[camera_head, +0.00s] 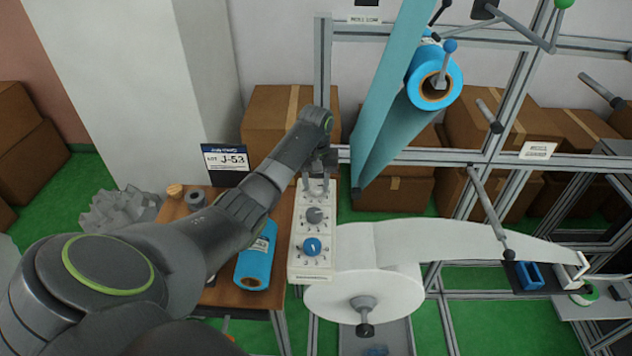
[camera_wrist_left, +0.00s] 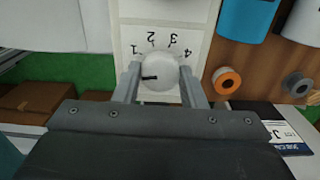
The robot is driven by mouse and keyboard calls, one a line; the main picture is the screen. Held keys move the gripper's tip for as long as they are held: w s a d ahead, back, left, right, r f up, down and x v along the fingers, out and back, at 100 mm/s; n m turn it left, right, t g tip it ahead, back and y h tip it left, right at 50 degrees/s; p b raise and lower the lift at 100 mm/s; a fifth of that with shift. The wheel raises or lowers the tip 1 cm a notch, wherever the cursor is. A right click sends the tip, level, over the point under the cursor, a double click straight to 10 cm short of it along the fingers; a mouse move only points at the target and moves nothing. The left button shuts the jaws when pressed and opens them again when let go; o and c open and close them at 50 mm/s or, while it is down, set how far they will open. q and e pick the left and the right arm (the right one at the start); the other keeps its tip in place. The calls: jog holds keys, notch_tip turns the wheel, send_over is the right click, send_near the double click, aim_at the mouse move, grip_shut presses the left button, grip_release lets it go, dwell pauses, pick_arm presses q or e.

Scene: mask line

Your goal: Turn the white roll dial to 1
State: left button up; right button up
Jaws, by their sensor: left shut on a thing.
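The white dial is at the panel's top, largely hidden there by my left gripper (camera_head: 318,178). In the left wrist view the white dial (camera_wrist_left: 161,72) sits between the two fingers of my left gripper (camera_wrist_left: 160,88), which is shut on it. Its black pointer mark points left in that view. The printed 1, 2, 3 and 4 curve above the dial, with 1 at the left.
A wooden table (camera_head: 213,297) left of the panel carries a blue roll (camera_head: 256,258) and a lot sign (camera_head: 226,160). A large white roll (camera_head: 372,290) is right of and below the panel. A teal web (camera_head: 392,90) runs to a blue roll (camera_head: 434,82) on the metal frame.

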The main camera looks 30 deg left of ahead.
pick_arm(q)
jog(key=m+p, duration=0.2)
jog(key=shift+r+m, duration=0.2)
jog(key=shift+m, duration=0.2)
jog(key=m+p, duration=0.2)
jog(key=m, duration=0.1)
jog(key=shift+f, duration=0.1)
jog(key=shift+m, duration=0.8)
jog(key=shift+p, duration=0.3)
jog(key=o, duration=1)
jog(key=shift+f, duration=0.1)
